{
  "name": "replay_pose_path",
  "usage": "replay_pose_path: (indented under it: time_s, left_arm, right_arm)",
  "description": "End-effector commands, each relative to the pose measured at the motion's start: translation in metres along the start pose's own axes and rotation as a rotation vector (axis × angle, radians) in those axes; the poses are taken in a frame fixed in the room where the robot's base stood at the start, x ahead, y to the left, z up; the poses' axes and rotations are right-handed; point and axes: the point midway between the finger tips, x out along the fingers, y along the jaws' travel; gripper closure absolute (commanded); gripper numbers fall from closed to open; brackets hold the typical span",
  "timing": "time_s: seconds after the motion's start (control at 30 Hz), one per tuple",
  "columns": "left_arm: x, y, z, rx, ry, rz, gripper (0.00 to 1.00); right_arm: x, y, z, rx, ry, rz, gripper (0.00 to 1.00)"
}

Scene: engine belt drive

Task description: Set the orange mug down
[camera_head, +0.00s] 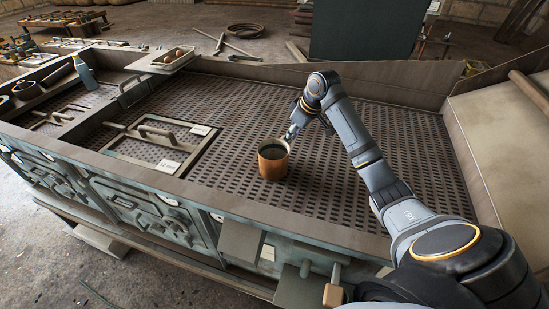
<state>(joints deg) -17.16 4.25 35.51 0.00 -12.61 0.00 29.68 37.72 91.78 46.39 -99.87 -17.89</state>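The orange mug (272,164) is copper-orange with a dark inside. It is upright at the middle of the perforated metal deck (330,120), and its base appears to be on or very close to the deck. My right gripper (289,136) reaches down at the mug's far right rim. Its fingertips are small and partly hidden by the mug, so I cannot see whether they grip it. My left gripper is not in view.
A hatch with a handle (157,136) lies left of the mug. A tray with round items (170,60) and a blue bottle (85,72) stand farther left. Raised walls edge the deck. Bare deck surrounds the mug.

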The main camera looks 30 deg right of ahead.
Motion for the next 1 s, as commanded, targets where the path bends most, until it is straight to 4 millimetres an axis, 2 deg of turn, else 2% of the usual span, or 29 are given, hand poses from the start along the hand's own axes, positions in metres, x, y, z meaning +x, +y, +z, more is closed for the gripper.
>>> replay_pose_path:
  time_s: [0.17, 0.33, 0.4, 0.5, 0.7, 0.77, 0.9, 1.0]
  left_arm:
    - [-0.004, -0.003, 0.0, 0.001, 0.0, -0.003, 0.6]
    - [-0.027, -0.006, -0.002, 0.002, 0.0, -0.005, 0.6]
    - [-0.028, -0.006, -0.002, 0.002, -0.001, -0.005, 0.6]
    - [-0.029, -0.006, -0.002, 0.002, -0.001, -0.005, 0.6]
    - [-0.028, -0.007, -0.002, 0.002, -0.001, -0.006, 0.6]
    - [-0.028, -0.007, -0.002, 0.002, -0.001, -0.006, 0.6]
    - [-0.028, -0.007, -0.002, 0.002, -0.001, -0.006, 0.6]
    - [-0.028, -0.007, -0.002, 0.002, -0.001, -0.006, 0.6]
  right_arm:
    - [0.005, -0.001, -0.001, -0.001, 0.0, -0.001, 0.74]
    - [0.029, -0.002, -0.006, 0.001, -0.002, -0.005, 0.74]
    - [0.042, -0.001, -0.005, 0.001, -0.001, -0.002, 0.74]
    - [0.052, -0.001, -0.004, -0.001, 0.0, 0.0, 0.74]
    - [0.055, 0.0, -0.003, -0.002, 0.0, 0.002, 0.74]
    - [0.055, 0.0, -0.003, -0.002, 0.0, 0.002, 0.79]
    - [0.055, 0.0, -0.003, -0.002, 0.0, 0.002, 0.98]
    - [0.055, 0.0, -0.004, -0.002, 0.0, 0.002, 1.0]
